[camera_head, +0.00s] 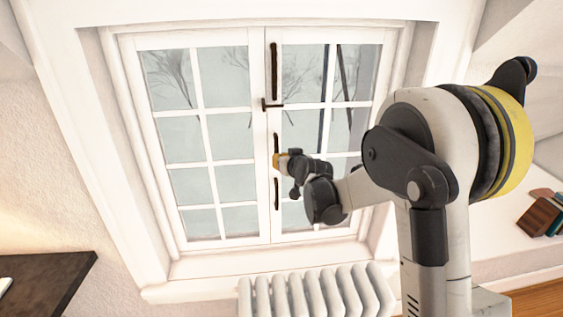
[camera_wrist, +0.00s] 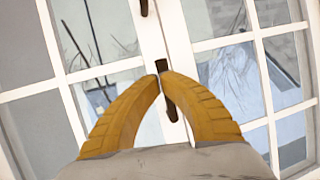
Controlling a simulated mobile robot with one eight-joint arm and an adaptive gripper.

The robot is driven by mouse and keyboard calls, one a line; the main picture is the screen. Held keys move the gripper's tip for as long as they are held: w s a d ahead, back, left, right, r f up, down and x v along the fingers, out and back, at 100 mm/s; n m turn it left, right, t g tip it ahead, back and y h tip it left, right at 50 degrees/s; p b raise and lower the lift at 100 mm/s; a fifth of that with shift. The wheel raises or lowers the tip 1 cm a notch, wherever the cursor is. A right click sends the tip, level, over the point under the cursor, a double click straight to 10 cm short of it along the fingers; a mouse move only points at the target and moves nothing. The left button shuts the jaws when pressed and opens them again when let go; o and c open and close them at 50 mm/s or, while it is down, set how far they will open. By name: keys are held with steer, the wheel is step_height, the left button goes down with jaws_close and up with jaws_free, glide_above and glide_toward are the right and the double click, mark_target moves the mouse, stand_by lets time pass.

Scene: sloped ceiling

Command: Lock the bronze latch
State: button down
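The bronze latch (camera_head: 270,104) is a short dark lever on the middle frame of the white double window. In the head view it lies about level, between two upright dark bars. My gripper (camera_head: 278,162) is at the lower bar (camera_head: 276,190), below the latch. In the wrist view the yellow fingers (camera_wrist: 159,77) arch inward and their tips meet or nearly meet. A dark metal piece (camera_wrist: 171,108) shows behind and below the tips. I cannot tell whether the fingers touch it.
The upper dark bar (camera_head: 274,70) runs above the latch. A white radiator (camera_head: 310,294) stands below the window. A dark tabletop (camera_head: 45,278) is at lower left, and books (camera_head: 540,215) lie at far right. The space before the left window panes is clear.

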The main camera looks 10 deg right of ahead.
steer(key=shift+w+f, duration=0.15)
steer(key=shift+w, duration=0.15)
stand_by(0.6)
